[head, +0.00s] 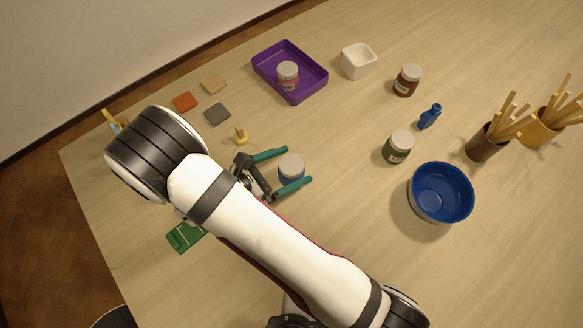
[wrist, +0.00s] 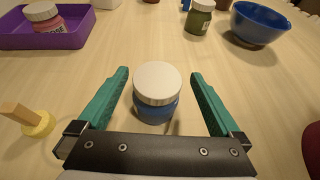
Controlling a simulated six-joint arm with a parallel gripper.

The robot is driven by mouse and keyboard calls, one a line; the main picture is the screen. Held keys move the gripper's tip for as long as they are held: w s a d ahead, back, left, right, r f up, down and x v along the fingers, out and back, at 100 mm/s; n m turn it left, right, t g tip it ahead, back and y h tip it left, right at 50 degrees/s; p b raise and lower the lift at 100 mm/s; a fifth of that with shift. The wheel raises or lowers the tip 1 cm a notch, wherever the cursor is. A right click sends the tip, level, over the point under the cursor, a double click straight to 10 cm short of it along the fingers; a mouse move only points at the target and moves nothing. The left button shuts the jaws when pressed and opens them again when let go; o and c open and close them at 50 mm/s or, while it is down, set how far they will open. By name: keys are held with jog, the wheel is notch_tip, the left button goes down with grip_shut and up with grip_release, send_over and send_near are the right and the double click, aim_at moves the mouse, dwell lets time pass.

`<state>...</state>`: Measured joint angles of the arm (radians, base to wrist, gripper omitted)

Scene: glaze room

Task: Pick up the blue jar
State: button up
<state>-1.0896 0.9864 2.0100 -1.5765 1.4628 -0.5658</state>
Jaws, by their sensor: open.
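The blue jar (head: 291,172) has a white lid and stands upright on the table, near the middle of the head view. In the wrist view the blue jar (wrist: 157,97) stands between my two teal fingers. My gripper (head: 299,166) is open, with one finger on each side of the jar. In the wrist view my gripper (wrist: 160,75) shows a gap between each finger and the jar.
A yellow stamp-like piece (wrist: 36,121) stands left of my gripper. A purple tray (head: 311,88) holding a pink jar (head: 288,75) lies behind. The table just beyond the blue jar is clear.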

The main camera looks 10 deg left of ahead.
jog(key=x, duration=0.4)
jog(key=shift+w+d+f, duration=0.1)
jog(key=shift+w+f, duration=0.15)
jog(key=shift+w, duration=0.05)
grip_shut()
